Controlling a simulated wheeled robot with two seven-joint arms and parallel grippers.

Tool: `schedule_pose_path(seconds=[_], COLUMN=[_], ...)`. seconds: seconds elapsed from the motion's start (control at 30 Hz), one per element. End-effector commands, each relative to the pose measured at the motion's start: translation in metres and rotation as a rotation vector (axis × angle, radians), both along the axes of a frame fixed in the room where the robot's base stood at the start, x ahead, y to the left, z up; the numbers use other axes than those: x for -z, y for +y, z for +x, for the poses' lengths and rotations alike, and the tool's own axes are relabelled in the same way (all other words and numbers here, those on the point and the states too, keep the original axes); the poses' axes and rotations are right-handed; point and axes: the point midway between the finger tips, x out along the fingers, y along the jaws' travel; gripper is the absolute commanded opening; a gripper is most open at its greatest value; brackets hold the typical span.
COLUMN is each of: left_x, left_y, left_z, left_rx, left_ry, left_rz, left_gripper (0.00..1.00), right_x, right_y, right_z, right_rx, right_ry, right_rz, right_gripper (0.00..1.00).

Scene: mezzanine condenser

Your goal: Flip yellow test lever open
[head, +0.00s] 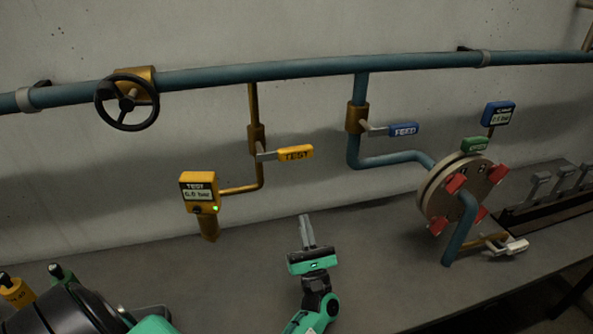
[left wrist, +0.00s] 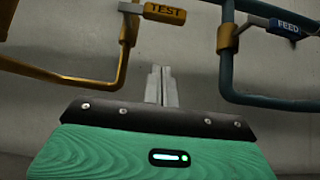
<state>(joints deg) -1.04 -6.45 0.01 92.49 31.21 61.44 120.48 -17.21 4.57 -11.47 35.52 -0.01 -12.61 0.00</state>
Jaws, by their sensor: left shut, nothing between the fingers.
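The yellow test lever (head: 294,153) sticks out to the right, roughly level, from a brass valve (head: 256,139) on a thin brass pipe. It also shows at the top of the left wrist view (left wrist: 164,13). My left gripper (head: 305,218) is shut and empty, its fingers pointing up. It is below the test lever in the head view, apart from it. In the left wrist view its closed fingers (left wrist: 161,72) stand between the brass pipe and the blue pipe. My right gripper is not in view.
The blue feed lever (head: 403,130) is right of the test lever. A yellow test gauge (head: 199,191) stands at lower left. A round flange (head: 461,188) with red clamps is at right. A black handwheel (head: 127,102) sits on the long blue pipe (head: 310,68). The grey surface around my gripper is clear.

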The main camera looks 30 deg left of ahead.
Motion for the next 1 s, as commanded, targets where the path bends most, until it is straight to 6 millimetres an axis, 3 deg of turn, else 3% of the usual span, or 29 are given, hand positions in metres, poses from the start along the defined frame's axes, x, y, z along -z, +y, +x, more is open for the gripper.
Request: schedule_pose_path(seconds=[0.37,0.9,1.0], left_x=[-0.005,-0.081,-0.093], left_y=[0.002,0.056,0.054], left_z=[0.002,0.048,0.046], left_rx=[0.0,-0.001,0.0], left_ry=[0.0,0.0,0.001], left_rz=[0.002,0.001,0.001], left_gripper=[0.0,0.0,0.0], right_x=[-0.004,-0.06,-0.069], right_y=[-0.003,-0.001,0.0], right_z=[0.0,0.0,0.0], right_rx=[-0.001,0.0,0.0], right_ry=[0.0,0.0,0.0], right_rz=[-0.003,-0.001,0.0], right_gripper=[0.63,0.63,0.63])
